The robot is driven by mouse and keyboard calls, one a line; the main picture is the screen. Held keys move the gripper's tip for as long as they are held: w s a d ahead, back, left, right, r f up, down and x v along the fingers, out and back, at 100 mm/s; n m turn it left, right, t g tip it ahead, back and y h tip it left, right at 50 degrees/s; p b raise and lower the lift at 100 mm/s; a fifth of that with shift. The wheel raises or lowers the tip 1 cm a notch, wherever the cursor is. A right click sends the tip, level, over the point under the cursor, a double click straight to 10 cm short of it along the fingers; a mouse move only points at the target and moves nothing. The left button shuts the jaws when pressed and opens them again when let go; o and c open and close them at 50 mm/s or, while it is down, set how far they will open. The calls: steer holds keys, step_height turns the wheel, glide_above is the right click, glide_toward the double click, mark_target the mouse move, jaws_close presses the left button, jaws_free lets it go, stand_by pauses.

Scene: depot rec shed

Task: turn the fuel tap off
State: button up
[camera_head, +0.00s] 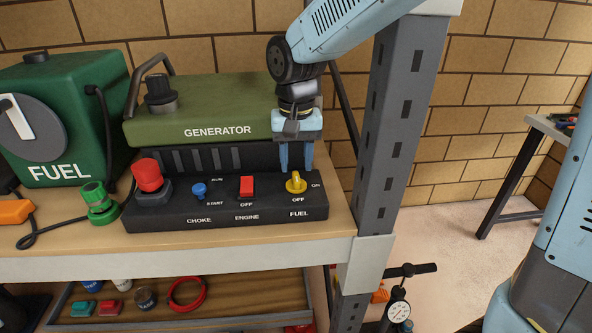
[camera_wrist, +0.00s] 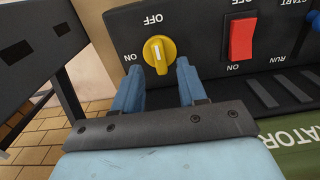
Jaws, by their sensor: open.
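The fuel tap (camera_head: 296,183) is a yellow knob at the right end of the generator's black panel (camera_head: 226,209). OFF is printed below it and ON to its right in the head view. In the wrist view, which is upside down, the yellow tap (camera_wrist: 159,53) has a raised ridge running roughly up and down, in line with OFF, with a pale mark on it. My gripper (camera_head: 296,170) points down just above the tap, open and empty. In the wrist view its blue fingers (camera_wrist: 158,75) stand left and right of the tap's near edge, seemingly not touching it.
The red engine switch (camera_head: 246,187), blue choke lever (camera_head: 199,190) and red knob (camera_head: 148,175) are left of the tap. The green generator body (camera_head: 205,105) rises behind. A grey shelf post (camera_head: 392,140) stands close on the right. A green fuel can (camera_head: 75,115) is far left.

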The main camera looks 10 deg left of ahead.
mark_target(296, 176)
step_height(296, 176, up, 10)
stand_by(0.4)
